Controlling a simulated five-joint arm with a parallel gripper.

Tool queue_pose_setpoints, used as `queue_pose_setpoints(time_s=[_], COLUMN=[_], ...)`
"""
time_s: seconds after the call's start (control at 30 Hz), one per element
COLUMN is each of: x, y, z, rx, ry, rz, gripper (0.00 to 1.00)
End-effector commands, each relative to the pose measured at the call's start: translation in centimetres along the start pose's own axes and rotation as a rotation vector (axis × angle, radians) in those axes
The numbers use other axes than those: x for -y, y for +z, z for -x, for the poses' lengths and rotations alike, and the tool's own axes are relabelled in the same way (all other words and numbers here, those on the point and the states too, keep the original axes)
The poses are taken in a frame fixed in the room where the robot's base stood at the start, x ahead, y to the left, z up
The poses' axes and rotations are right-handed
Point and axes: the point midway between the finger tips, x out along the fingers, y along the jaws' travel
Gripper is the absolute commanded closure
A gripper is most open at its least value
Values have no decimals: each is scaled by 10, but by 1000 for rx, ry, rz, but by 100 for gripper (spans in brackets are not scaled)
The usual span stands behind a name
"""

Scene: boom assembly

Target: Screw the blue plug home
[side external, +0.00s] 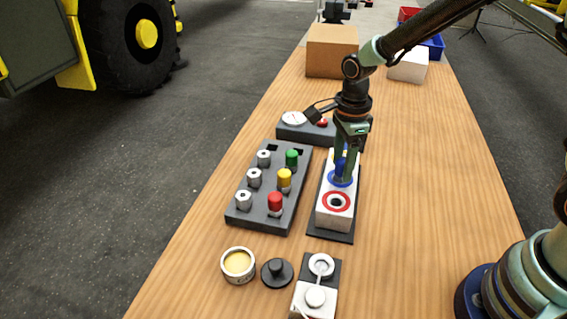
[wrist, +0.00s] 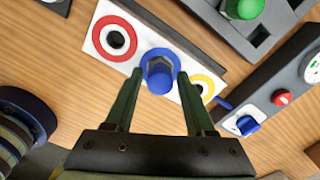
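The blue plug (wrist: 160,78) stands in the blue-ringed port of a white block, between a red-ringed port (wrist: 114,39) and a yellow-ringed port (wrist: 204,86). In the side view the plug (side external: 341,164) is partly hidden by my fingers. How deep it sits in the port cannot be told. My gripper (wrist: 160,73) points down at the block, with one finger on each side of the plug. In the wrist view a narrow gap shows between the plug and each finger, so it looks open around it. It also shows in the side view (side external: 344,176).
Left of the block, a dark rack (side external: 262,211) holds green, yellow and red plugs and several silver fittings. A gauge panel (side external: 303,132) stands behind. An open tin (side external: 238,263), a black lid (side external: 277,272) and a white fixture (side external: 317,290) lie in front.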

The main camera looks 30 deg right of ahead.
Motion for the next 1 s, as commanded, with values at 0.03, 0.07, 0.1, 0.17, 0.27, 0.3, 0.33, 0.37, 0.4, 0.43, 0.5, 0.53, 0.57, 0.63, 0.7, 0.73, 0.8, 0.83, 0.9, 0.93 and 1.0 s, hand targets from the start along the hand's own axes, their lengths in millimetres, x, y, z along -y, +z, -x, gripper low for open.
queue_pose_setpoints(time_s=[0.03,0.07,0.1,0.17,0.27,0.3,0.33,0.37,0.4,0.43,0.5,0.53,0.57,0.63,0.7,0.73,0.8,0.83,0.9,0.93,1.0], x=[0,0,0,0,0,0,0,0,0,0,0,0,0,0,0,0,0,0,0,0,0], y=[0,0,0,0,0,0,0,0,0,0,0,0,0,0,0,0,0,0,0,0,0], z=[0,0,0,0,0,0,0,0,0,0,0,0,0,0,0,0,0,0,0,0,0], rx=[0,0,0,0,0,0,0,0,0,0,0,0,0,0,0,0,0,0,0,0,0], ry=[0,0,0,0,0,0,0,0,0,0,0,0,0,0,0,0,0,0,0,0,0], rz=[0,1,1,1,2,8,18,37,72,106,197,237,277,369,460,498,590,628,720,759,849], gripper=[38,38,38,38,38,38,38,38,38,38,38,38,38,38,38,38,38,38,38,38,38])
